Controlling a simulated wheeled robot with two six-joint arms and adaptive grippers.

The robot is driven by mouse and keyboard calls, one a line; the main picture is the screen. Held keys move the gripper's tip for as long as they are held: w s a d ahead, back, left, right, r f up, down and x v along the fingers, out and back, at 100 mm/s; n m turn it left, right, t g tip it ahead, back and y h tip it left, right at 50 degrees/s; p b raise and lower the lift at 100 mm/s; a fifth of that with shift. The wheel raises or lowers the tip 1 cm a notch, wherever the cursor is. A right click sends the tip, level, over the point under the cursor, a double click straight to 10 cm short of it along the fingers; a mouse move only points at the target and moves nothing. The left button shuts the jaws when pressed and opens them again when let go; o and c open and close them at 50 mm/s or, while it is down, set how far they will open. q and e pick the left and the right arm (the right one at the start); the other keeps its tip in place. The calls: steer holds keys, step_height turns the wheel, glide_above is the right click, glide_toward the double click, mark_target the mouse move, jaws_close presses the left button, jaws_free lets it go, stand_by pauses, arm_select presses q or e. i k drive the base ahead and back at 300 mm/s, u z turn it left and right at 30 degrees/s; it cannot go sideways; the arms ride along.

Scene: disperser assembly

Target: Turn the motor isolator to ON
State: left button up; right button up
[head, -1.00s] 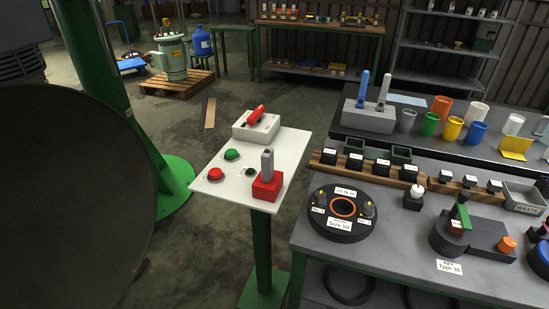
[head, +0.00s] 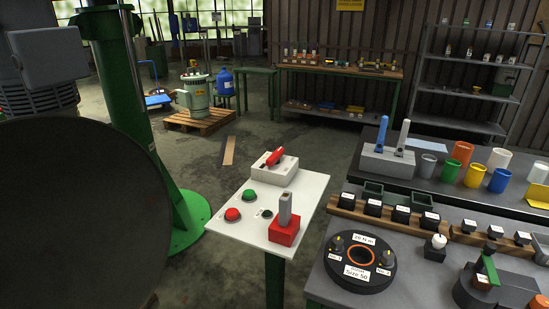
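A white control panel (head: 237,222) on a green post stands at the middle of the head view. At its back is a pale box with a red rotary handle (head: 272,157), which looks like the motor isolator; its ON and OFF marks are too small to read. In front of it are a green button (head: 249,195), a red button (head: 233,214), a small dark knob (head: 267,213) and a grey lever on a red base (head: 284,231). Neither of my grippers shows in the head view.
A large dark disc (head: 75,215) and a green column (head: 140,130) fill the left side. At the right, a grey bench (head: 330,292) holds a black ring fixture (head: 361,262), labelled blocks and coloured cups. Open floor lies behind the panel.

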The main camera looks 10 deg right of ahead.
mark_target(273, 159)
steer(key=z, duration=0.1)
steer(key=k, duration=0.35)
steer(key=u, duration=0.85)
steer(key=i, duration=1.15)
steer(key=z, duration=0.55)
steer(key=i, duration=0.7)
steer(key=z, duration=0.85)
